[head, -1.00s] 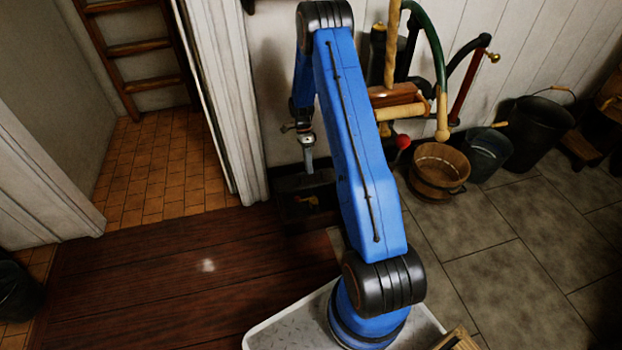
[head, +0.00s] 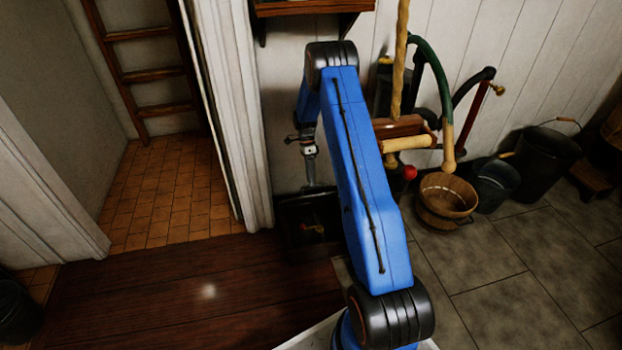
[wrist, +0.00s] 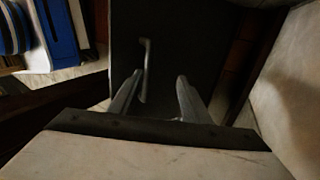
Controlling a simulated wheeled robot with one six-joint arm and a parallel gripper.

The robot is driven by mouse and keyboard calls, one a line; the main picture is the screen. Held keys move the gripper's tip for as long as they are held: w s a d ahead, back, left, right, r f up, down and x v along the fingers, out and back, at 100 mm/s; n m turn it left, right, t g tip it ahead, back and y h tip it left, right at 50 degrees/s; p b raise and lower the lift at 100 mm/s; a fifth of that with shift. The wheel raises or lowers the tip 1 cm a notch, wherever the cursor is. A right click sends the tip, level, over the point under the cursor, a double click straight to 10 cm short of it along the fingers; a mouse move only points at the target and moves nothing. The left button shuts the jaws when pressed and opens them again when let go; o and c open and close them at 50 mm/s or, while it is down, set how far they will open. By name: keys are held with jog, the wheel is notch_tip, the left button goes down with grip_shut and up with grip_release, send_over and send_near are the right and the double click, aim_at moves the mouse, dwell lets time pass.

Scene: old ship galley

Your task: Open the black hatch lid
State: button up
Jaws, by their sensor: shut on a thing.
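The black hatch lid (wrist: 180,40) fills the middle of the wrist view as a dark panel with a slim grey bar handle (wrist: 146,65). My gripper (wrist: 158,85) has its two grey fingers at the lid, one on each side of the handle's lower end. It is shut on the lid, though its exact contact is hard to see. In the head view, my gripper (head: 311,183) points down at the dark hatch box (head: 306,250) by the wall. Small orange and yellowish things show inside the box, so the lid is at least partly raised. Its outline is lost in shadow.
A white door frame (head: 235,110) stands left of the box, and a wooden shelf (head: 310,8) hangs above. A pump with a red knob (head: 410,172), a wooden bucket (head: 447,200) and dark buckets (head: 540,155) stand right. Plank floor (head: 180,295) lies clear in front.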

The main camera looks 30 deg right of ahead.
jog(key=shift+w+d+f, duration=0.1)
jog(key=shift+w+f, duration=0.05)
jog(key=shift+f, duration=0.15)
jog(key=o, duration=0.9)
jog(key=shift+f, duration=0.1)
jog(key=shift+c, duration=0.4)
jog(key=shift+r, duration=0.35)
jog(key=shift+c, duration=0.4)
notch_tip(320, 180, up, 10)
jog(key=shift+f, duration=0.2)
jog(key=shift+c, duration=0.4)
